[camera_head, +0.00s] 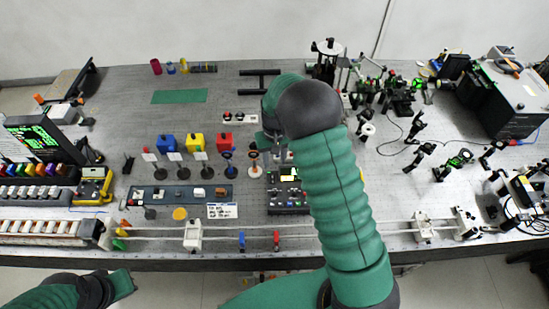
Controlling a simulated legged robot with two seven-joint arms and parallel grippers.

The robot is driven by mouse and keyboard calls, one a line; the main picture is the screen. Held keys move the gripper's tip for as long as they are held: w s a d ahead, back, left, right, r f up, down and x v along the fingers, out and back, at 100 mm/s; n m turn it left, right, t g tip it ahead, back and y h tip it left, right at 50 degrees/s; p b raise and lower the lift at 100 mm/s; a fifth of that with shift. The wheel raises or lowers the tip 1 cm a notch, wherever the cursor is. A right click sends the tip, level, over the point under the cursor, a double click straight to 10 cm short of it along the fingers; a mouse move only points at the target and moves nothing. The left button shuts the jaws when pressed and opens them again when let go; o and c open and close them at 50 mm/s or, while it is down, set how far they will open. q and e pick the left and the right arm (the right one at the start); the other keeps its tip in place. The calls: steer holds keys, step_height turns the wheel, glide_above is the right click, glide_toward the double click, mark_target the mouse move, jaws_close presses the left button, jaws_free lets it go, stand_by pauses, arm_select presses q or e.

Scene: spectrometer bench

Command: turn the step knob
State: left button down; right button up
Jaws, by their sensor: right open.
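My right arm reaches up from the bottom right across the middle of the bench. Its gripper (273,148) points down and is open just above a dark control box (289,197). The box has a small lit display and small controls on its face, and my forearm hides its right side. I cannot make out which control is the step knob; it may be on this box or hidden by my arm. My left gripper (124,284) is low at the left, in front of the bench edge and away from the box; its finger opening is unclear.
A rail (150,234) with sliding white carriers runs along the front edge. A blue-grey panel (178,194) lies left of the box. Blue, yellow and red blocks (195,142) stand behind upright optics. Black mounts and cables crowd the right. A green mat (180,96) lies at the back left.

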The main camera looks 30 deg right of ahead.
step_height(320, 180, up, 17)
steer(key=b, duration=0.5)
steer(key=shift+f, duration=0.15)
